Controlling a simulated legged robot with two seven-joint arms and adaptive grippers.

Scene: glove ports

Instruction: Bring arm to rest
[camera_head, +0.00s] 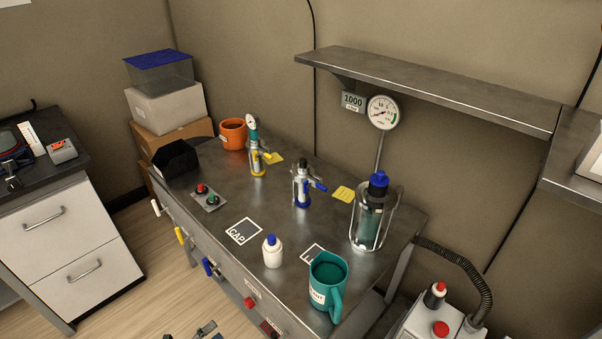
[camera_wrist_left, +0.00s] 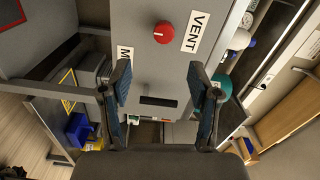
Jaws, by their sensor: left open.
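My left gripper (camera_head: 195,332) shows only in part at the bottom edge of the head view, below the front of the metal bench (camera_head: 208,222). In the left wrist view my left gripper (camera_wrist_left: 159,68) has its two dark fingers wide apart, with nothing held between them. Beyond the fingers is a grey panel with a red knob (camera_wrist_left: 164,32) and a VENT label (camera_wrist_left: 196,32). The gripper appears clear of the panel. My right gripper is in neither view.
On the bench stand a teal mug (camera_head: 325,283), a white bottle with a blue cap (camera_head: 272,253), a glass vessel (camera_head: 369,222), two valve fittings and an orange mug (camera_head: 233,134). Coloured handles stick out along the bench front.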

